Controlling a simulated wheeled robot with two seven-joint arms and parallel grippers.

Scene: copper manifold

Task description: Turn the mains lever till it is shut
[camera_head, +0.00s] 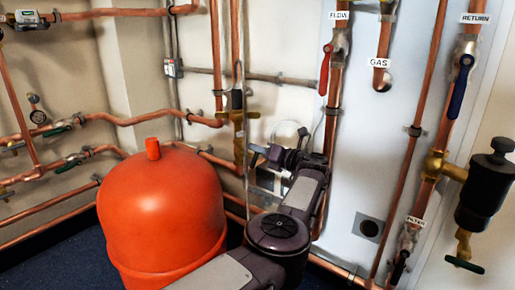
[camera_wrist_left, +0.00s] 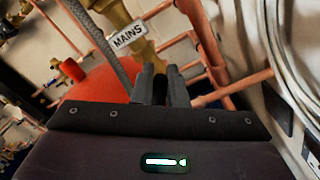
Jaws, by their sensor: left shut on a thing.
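My left gripper (camera_head: 260,154) reaches in beside the copper and brass pipework behind the red tank. In the left wrist view, its two dark fingers (camera_wrist_left: 162,82) are close together at the brass valve pipe (camera_wrist_left: 143,50), just below the white MAINS label (camera_wrist_left: 129,36). They are shut on a dark thing, most likely the mains lever, which the fingers almost wholly hide. I cannot tell the lever's angle. The brass fittings (camera_head: 238,115) of this pipe also show in the head view, above and left of the gripper. My right gripper is in neither view.
The red tank (camera_head: 160,205) stands close left of my left arm. A grey hose (camera_wrist_left: 92,35) runs beside the valve. To the right are the FLOW pipe's red lever (camera_head: 325,70), the RETURN pipe's blue lever (camera_head: 460,86) and a black air vent (camera_head: 486,185).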

